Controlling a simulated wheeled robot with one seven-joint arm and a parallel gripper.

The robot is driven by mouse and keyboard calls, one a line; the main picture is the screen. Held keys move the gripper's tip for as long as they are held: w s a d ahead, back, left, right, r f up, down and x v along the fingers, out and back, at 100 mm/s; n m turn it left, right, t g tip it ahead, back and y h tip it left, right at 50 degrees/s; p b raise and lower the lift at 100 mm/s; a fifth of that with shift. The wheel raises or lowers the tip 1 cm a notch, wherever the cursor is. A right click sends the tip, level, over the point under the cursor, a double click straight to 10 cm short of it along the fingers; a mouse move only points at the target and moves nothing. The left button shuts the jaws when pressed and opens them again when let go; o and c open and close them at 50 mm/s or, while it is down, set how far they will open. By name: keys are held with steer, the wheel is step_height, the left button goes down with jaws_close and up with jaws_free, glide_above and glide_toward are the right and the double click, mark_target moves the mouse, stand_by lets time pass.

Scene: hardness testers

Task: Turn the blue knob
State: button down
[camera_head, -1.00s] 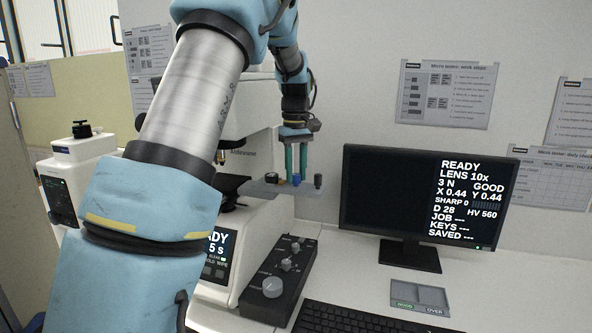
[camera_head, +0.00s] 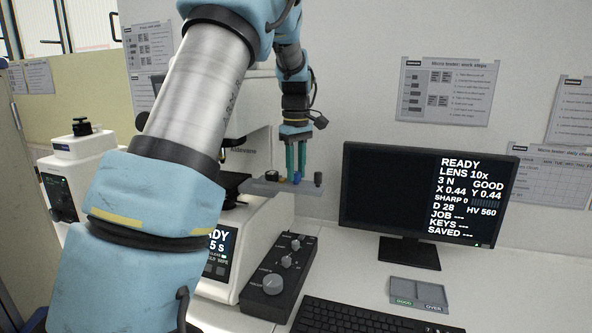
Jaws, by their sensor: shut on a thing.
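The blue knob (camera_head: 297,179) is a small blue spot on the grey stage plate (camera_head: 262,189) that juts from the right side of the white tester. My gripper (camera_head: 295,173) points down from above the plate, with its two green fingers close together around the blue knob. It is shut on the knob, and the fingers hide most of it. An orange part shows just left of the fingers.
A dark knob (camera_head: 318,179) stands at the plate's right end, close to my fingers, and another dark knob (camera_head: 271,174) is on the left. A control box (camera_head: 272,284), monitor (camera_head: 405,205) and keyboard (camera_head: 355,318) lie below and to the right.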

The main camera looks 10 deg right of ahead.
mark_target(296, 173)
steer(key=c, duration=0.6)
jaws_free()
steer(key=shift+r, duration=0.1)
step_height(296, 173, up, 11)
steer(key=b, duration=0.3)
